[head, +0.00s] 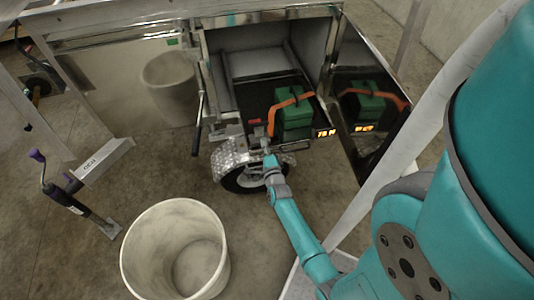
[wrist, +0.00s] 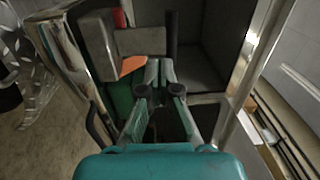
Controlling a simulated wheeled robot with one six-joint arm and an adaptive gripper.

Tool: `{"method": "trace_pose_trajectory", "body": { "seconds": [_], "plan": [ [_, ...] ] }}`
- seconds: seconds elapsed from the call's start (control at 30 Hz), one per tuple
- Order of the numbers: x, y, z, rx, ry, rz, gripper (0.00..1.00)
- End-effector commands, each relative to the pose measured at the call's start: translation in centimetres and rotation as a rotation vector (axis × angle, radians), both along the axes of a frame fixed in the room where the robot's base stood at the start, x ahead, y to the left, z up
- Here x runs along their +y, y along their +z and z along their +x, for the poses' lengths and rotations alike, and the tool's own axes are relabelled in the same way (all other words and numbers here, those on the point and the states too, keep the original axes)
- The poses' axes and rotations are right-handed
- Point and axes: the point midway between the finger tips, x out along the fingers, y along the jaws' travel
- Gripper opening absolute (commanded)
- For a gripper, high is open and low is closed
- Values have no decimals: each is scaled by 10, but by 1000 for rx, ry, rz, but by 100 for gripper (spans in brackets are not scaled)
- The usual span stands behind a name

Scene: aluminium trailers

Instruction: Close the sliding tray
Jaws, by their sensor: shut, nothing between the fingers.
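The sliding tray (head: 258,97) is a dark surface at the front of the open trailer compartment. A green box (head: 295,118) with an orange strap stands on its right part. The green box (wrist: 121,100) and strap (wrist: 132,65) are partly visible left of my fingers in the wrist view. My gripper (head: 268,158) is shut and empty, low at the front of the tray, above the wheel. In the wrist view its fingertips (wrist: 158,68) are close together before the compartment. I cannot tell whether they touch the tray. My arm hides part of its front.
A shiny door (head: 370,100) stands open on the right and mirrors the green box. A wheel with a bright fender (head: 232,160) is beneath the compartment. A white bucket (head: 176,250) and a jack with purple grips (head: 75,205) stand on the floor to the left.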

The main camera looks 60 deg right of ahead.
Motion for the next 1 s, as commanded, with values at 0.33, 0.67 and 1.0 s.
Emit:
{"method": "trace_pose_trajectory", "body": {
  "seconds": [0.33, 0.67, 1.0],
  "plan": [
    [-38, 3, 32, -1, 0, -1, 0],
    [-45, 3, 38, 0, 0, 0, 0],
    [-47, 3, 40, 0, 0, 0, 0]
  ]
}}
